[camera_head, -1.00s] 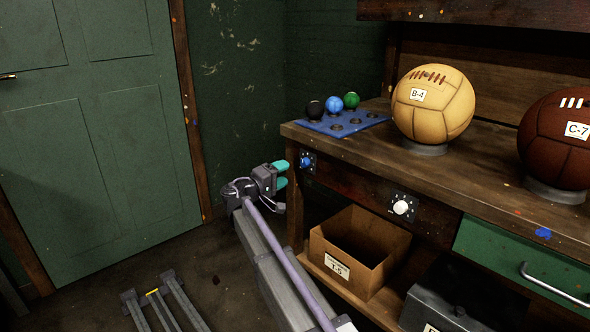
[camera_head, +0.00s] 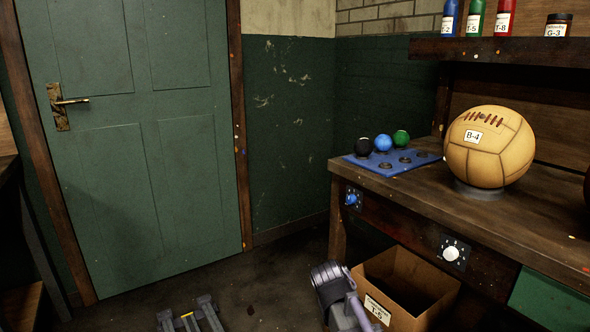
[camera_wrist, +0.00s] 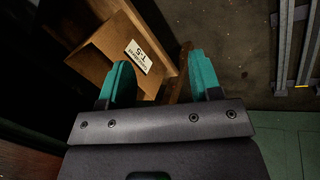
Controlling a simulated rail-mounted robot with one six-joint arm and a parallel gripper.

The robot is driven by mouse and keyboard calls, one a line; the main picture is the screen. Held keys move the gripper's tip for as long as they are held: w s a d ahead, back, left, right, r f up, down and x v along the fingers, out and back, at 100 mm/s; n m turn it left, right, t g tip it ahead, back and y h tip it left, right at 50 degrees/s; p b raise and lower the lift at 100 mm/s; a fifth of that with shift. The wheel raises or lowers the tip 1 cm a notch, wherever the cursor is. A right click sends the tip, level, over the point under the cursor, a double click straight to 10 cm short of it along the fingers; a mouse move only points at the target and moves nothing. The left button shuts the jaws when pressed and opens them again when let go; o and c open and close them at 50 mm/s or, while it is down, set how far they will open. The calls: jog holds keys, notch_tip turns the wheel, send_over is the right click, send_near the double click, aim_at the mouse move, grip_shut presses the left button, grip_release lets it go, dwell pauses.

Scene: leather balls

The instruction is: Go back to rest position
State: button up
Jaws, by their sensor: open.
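My gripper (camera_wrist: 158,64) shows in the wrist view with its two teal fingers apart and nothing between them. It points down past the cardboard box toward the floor. In the head view only a grey part of my arm shows at the bottom, in front of the cardboard box; the fingers are not visible there.
The cardboard box (camera_head: 385,312) labelled T-5 sits below the workbench (camera_head: 400,190), close to my arm; it also shows in the wrist view (camera_wrist: 107,50). The bench holds a blue tray (camera_head: 428,155) with small balls and a tan ball (camera_head: 490,150).

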jog(key=s+d+r+m+g+y+p, duration=0.15)
jog(key=s+d+y, duration=0.25)
jog(key=s, duration=0.8)
notch_tip(320, 180, up, 33)
jog(key=p, duration=3.4)
jog(key=shift+w+a+r, duration=0.15)
jog(key=shift+w+a, duration=0.1)
jog(key=shift+w, duration=0.2)
jog(key=shift+m, duration=0.25)
